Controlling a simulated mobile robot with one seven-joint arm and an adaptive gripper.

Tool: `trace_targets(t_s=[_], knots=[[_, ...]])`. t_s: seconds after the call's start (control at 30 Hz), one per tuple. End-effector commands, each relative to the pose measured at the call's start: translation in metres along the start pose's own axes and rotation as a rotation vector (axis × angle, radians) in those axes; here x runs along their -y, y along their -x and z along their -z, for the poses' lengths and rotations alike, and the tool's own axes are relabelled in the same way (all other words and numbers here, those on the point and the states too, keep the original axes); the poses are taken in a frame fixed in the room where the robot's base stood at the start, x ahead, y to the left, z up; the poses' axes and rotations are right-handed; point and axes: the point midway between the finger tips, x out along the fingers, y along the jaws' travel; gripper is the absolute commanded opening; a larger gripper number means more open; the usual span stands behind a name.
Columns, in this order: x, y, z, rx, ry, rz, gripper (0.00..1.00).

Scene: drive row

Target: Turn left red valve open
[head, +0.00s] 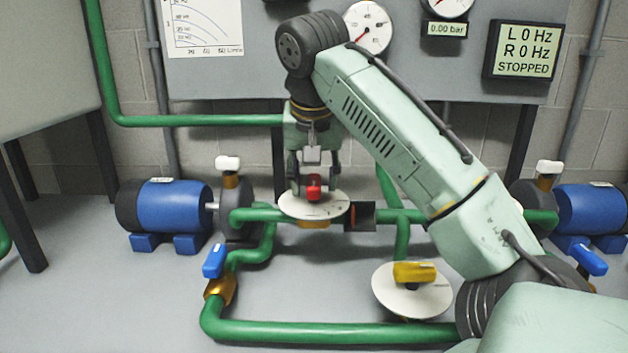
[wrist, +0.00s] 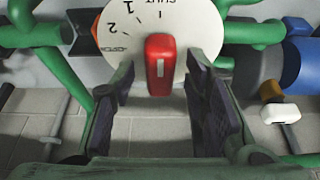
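The left red valve has a red handle (head: 314,190) on a round white dial plate (head: 292,205) on the green pipe. In the wrist view the red handle (wrist: 160,55) stands upright, its white line roughly in line with the word SHUT at the top of the dial (wrist: 205,35). The marks 1 and 2 lie to its left. My gripper (head: 313,178) hangs over the handle from above. In the wrist view my gripper (wrist: 160,75) is open, with one finger on each side of the handle and visible gaps between. The head view partly hides the handle behind the fingers.
A yellow-handled valve (head: 414,272) sits lower right. Blue-handled valves (head: 214,261) (head: 590,260) and blue pumps (head: 174,206) (head: 592,209) flank the green pipes. A display (head: 523,50) reads L 0 Hz, R 0 Hz, STOPPED. Gauges (head: 368,27) are on the panel behind my arm.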

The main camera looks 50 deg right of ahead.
Motion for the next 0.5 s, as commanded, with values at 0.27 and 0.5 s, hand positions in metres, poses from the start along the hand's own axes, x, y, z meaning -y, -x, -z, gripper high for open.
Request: trace_targets(t_s=[0.27, 0.5], knots=[[0.0002, 0.0001, 0.0000, 0.000, 0.000, 0.000, 0.24], [0.0002, 0.0001, -0.0001, 0.000, 0.000, 0.000, 0.08]])
